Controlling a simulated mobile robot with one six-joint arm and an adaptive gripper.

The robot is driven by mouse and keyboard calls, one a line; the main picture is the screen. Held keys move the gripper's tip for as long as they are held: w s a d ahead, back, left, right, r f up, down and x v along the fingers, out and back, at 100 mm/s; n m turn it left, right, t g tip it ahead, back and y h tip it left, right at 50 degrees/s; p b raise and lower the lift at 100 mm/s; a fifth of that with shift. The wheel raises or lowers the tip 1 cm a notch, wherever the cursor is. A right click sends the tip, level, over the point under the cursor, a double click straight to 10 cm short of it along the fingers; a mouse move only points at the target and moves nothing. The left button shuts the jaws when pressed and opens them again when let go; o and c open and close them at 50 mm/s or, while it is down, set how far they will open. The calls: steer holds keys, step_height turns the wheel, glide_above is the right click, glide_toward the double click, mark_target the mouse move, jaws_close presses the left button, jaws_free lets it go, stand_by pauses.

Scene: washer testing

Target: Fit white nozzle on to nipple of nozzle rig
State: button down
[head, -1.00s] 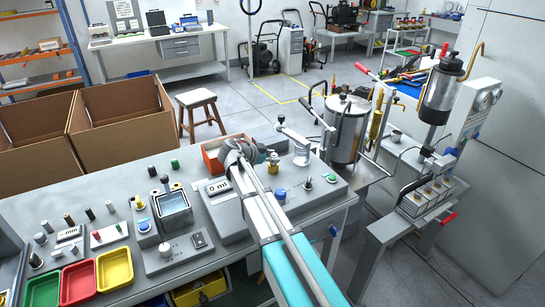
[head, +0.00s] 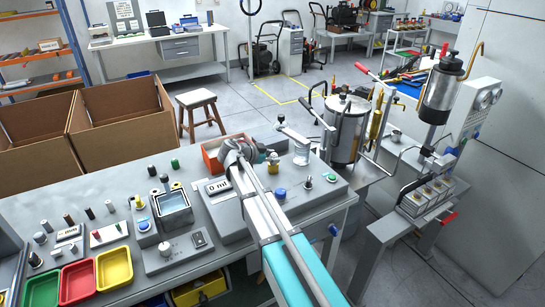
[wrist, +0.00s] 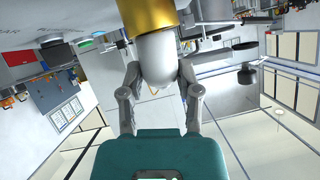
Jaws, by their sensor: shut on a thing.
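The white nozzle (wrist: 158,58) is between the two fingers of my gripper (wrist: 157,78) in the wrist view, and the gripper is shut on it. A brass-yellow cylinder (wrist: 148,17) lies directly against the nozzle's far end in that view; I cannot tell how far the two overlap. In the head view my gripper (head: 260,153) is over the nozzle rig (head: 237,217), a grey box on the bench. A small yellow part (head: 274,168) shows just below the gripper. My arm and gripper hide the nozzle and the nipple there.
A red-orange open box (head: 212,158) stands close behind my gripper. A lever clamp (head: 300,150) stands to its right. A display (head: 217,186), a blue knob (head: 281,195) and a small valve (head: 309,183) are on the rig. A steel tank (head: 345,130) stands further right.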

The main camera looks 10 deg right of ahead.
steer(key=c, duration=0.7)
jaws_free()
steer(key=shift+s+f, duration=0.1)
steer(key=shift+f, duration=0.1)
steer(key=o, duration=0.5)
steer(key=shift+r+n+t+y, duration=0.15)
steer(key=shift+n+t+y, duration=0.45)
steer(key=shift+n+t, duration=0.4)
steer(key=shift+w+r+m+g+h, duration=0.1)
steer(key=shift+w+m+g+h, duration=0.1)
steer(key=shift+m+g+h, duration=0.4)
